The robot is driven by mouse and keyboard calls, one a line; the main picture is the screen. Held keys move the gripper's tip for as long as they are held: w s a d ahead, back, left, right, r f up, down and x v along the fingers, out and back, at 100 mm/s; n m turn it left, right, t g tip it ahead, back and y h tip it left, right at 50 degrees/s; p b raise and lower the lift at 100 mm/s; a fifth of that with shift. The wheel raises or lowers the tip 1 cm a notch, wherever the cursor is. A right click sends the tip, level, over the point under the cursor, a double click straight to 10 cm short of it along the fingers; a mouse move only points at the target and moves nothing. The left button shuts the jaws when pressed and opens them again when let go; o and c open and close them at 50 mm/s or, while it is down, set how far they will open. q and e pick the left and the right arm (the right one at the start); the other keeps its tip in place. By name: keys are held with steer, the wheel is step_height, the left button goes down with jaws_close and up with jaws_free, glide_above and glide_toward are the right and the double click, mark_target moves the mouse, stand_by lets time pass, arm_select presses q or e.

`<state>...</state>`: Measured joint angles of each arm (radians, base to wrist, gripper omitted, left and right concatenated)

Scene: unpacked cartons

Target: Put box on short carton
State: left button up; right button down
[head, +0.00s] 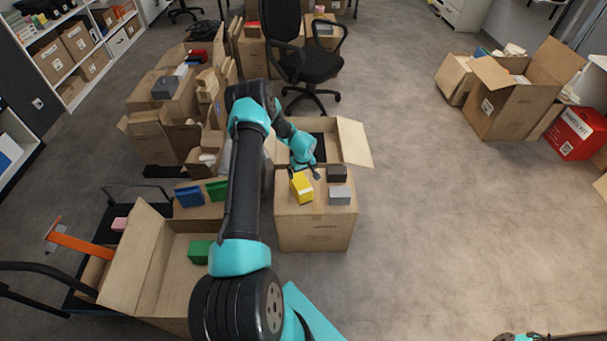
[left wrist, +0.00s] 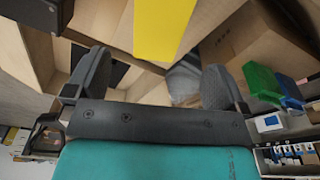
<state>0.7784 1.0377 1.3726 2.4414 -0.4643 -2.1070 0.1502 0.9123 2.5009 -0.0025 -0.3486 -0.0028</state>
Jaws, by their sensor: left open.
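A yellow box (head: 302,188) sits on the closed front part of the middle carton (head: 315,232), near its left side. It also shows in the left wrist view (left wrist: 163,25), beyond the fingers. My left gripper (head: 305,172) is open and empty, just behind the yellow box. In the left wrist view its two fingers (left wrist: 157,75) are spread apart with nothing between them. A dark box (head: 337,173) and a grey box (head: 340,195) sit to the right on the same carton. I cannot tell which carton the task calls short. My right gripper does not show.
An open carton (head: 140,262) with a green box (head: 199,251) stands at the left on a dark cart. More cartons stand behind, with an office chair (head: 308,65) at the back. An open carton (head: 500,110) and a red box (head: 575,133) are right. The floor between is clear.

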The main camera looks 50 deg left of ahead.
arm_select(q)
steer(key=s+d+r+m+h, duration=0.1)
steer(key=s+d+m, duration=0.3)
steer(key=d, duration=0.8)
steer(key=s+d+r+m+h, duration=0.2)
steer(key=s+d+r+m, duration=0.2)
steer(key=s+d, duration=0.4)
steer(key=s+d+r+m+h, duration=0.2)
steer(key=s+d, duration=0.4)
steer(key=d, duration=1.2)
steer(key=shift+s+d+r+m, duration=0.2)
steer(key=shift+s+r+m, duration=0.25)
steer(key=shift+m, duration=0.65)
steer(key=shift+w, duration=0.1)
